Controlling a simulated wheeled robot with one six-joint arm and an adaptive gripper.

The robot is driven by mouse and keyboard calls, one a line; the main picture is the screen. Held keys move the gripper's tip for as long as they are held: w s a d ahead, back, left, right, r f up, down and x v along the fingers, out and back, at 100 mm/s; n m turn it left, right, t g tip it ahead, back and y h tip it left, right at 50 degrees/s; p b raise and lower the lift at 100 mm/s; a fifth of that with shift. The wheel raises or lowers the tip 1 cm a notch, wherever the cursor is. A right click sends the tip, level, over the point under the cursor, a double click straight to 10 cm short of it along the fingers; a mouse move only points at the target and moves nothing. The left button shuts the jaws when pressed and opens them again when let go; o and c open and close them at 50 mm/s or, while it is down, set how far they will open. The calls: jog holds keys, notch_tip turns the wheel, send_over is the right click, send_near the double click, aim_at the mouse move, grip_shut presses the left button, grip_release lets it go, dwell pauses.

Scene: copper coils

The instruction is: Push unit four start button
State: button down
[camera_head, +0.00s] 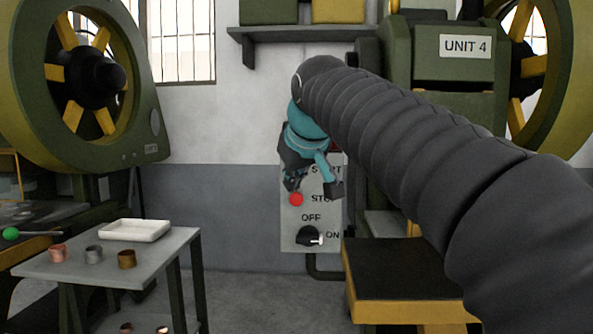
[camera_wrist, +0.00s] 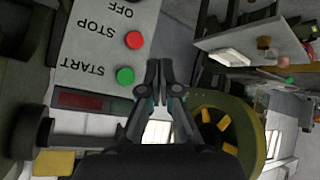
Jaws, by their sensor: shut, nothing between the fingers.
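The unit four control panel (camera_head: 294,228) is a pale box on the wall, below and left of the UNIT 4 sign (camera_head: 466,46). In the wrist view the panel (camera_wrist: 92,45) appears upside down. Its green START button (camera_wrist: 125,76) lies just left of my fingertips in that picture; in the head view my gripper hides it. The red STOP button (camera_head: 296,199) also shows in the wrist view (camera_wrist: 134,40). My gripper (camera_wrist: 159,66) is shut and empty, its fingers close together. In the head view it is in front of the panel's upper part; contact cannot be told.
The black OFF/ON knob (camera_head: 308,237) sits low on the panel. A yellow-edged dark stand (camera_head: 398,268) is right of it. At left, a grey table (camera_head: 62,267) holds a white tray (camera_head: 135,230) and several small coils. Large wheeled machines flank both sides.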

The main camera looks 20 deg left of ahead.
jog(key=w+a+p, duration=0.2)
jog(key=w+p, duration=0.3)
jog(key=w, duration=0.3)
jog(key=shift+w, duration=0.3)
jog(key=shift+w+a+p, duration=0.1)
jog(key=shift+w+p, duration=0.1)
jog(key=shift+p, duration=0.25)
dwell(1.1)
jog(key=shift+w+a, duration=0.15)
jog(key=shift+w, duration=0.5)
dwell(0.9)
jog(key=shift+s, duration=0.15)
jog(key=shift+s+d+b, duration=0.25)
jog(key=shift+s+b, duration=0.1)
jog(key=shift+s, duration=0.35)
